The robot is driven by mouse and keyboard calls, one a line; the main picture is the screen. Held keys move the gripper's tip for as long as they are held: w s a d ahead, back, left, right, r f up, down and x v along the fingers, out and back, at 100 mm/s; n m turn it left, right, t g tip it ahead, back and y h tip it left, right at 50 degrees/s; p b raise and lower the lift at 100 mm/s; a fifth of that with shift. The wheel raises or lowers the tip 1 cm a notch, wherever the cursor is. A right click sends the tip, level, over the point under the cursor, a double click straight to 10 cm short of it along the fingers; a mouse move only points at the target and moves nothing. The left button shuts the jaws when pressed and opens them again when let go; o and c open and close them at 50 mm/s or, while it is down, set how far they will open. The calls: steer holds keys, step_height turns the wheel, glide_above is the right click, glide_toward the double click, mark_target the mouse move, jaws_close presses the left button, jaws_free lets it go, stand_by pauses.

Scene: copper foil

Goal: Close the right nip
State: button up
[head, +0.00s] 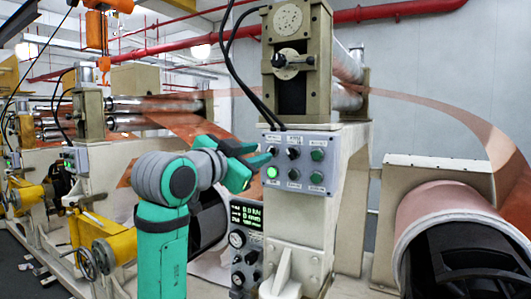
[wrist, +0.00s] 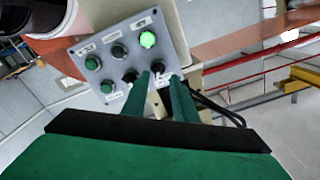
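The grey control panel (head: 305,165) is on the front of the right nip stand (head: 342,190). In the wrist view the panel (wrist: 108,70) appears upside down, and the fingertips (wrist: 159,77) lie on either side of one black selector knob (wrist: 157,66); contact cannot be told. The nip's upper roller (head: 348,64) and lower roller (head: 346,97) show apart, behind the post.
A digital readout (head: 246,214) and gauges sit below the panel, left. Black cables (head: 240,75) hang above my gripper. Copper foil (head: 440,105) runs right to a large roll (head: 450,210). Another roller stand (head: 88,130) and yellow parts (head: 118,240) stand left.

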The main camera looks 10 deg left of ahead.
mark_target(268, 150)
steer(key=shift+x, duration=2)
steer(key=shift+d, duration=0.2)
steer(key=shift+c, duration=0.6)
jaws_close()
